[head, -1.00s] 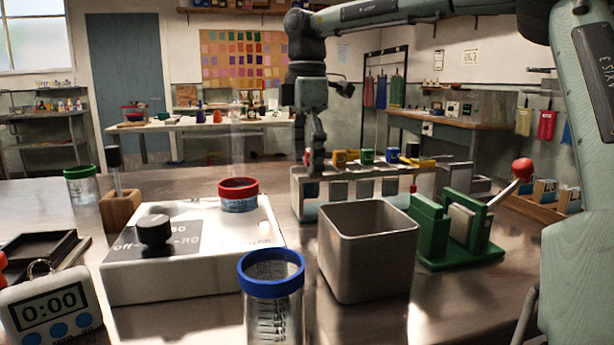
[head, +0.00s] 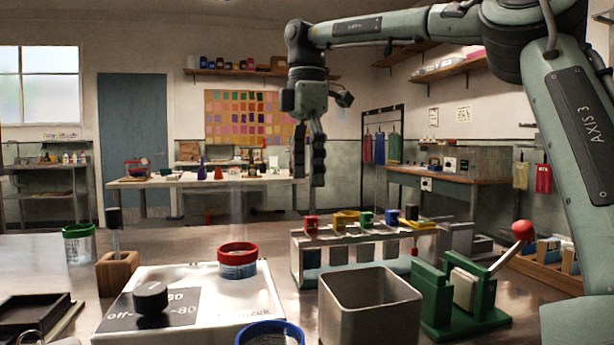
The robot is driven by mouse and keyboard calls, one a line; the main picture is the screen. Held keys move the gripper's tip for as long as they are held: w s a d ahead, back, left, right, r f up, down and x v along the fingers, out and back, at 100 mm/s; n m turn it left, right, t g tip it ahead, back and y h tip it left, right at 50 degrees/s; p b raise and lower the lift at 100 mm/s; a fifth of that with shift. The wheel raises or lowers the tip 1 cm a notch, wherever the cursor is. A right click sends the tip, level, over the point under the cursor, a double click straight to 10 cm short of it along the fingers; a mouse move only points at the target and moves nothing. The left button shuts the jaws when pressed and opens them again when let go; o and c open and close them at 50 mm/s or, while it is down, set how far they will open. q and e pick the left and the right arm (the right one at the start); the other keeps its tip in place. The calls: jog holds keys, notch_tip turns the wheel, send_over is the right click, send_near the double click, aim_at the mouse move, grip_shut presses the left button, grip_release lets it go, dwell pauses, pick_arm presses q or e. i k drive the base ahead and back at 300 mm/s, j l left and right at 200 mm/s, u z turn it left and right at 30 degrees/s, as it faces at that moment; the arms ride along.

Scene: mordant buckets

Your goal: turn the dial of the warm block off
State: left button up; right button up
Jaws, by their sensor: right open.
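The warm block (head: 215,312) is a white box at the lower left of the head view. Its black dial (head: 151,298) stands on a dark label panel with "off", "60" and "80" marks. I cannot tell for sure which mark the dial points at. A red-rimmed jar (head: 238,262) sits on the block's back part. My right gripper (head: 310,180) hangs fingers down, open and empty, above the back of the bench, right of the block and well away from the dial. My left gripper is out of view.
A metal bin (head: 370,315), a rack with coloured items (head: 300,262) and a green press with a red-knobbed lever (head: 460,295) stand right of the block. A blue-rimmed jar (head: 270,333) is in front. A wooden holder (head: 118,272) and a green-rimmed jar (head: 79,245) stand left.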

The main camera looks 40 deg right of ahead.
aim_at(151, 298)
jog(key=k+j, duration=0.5)
jog(key=j, duration=0.15)
jog(key=k+j, duration=1.05)
jog(key=j, duration=0.2)
